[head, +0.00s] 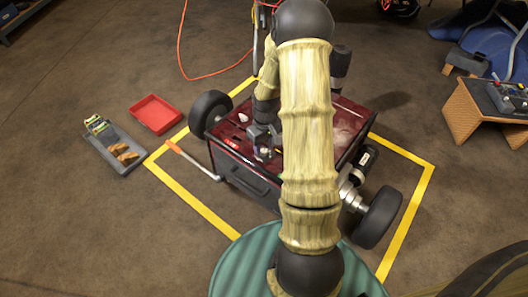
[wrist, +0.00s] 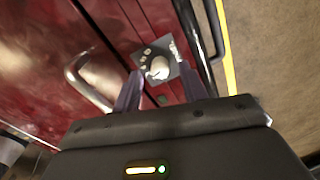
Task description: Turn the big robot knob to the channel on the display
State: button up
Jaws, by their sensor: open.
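The knob (wrist: 158,69) is a round white dial on a grey plate (wrist: 142,56) with small pale marks around it. It is on the dark red robot body (head: 225,132). My gripper (wrist: 160,80) is open, with one dark finger at each side of the knob in the wrist view. I cannot tell whether the fingers touch it. In the head view my gripper (head: 264,142) is over the front part of the red body, and my arm hides much of the body. I cannot make out a display or a channel number.
A bent metal handle (wrist: 88,78) and a black bar (wrist: 195,40) flank the knob plate. A lever with an orange grip (head: 174,147) sticks out at left. A red tray (head: 155,114) and a grey tray (head: 108,145) lie on the floor outside the yellow outline (head: 205,212).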

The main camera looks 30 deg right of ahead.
jog(key=shift+f, duration=0.7)
grip_shut()
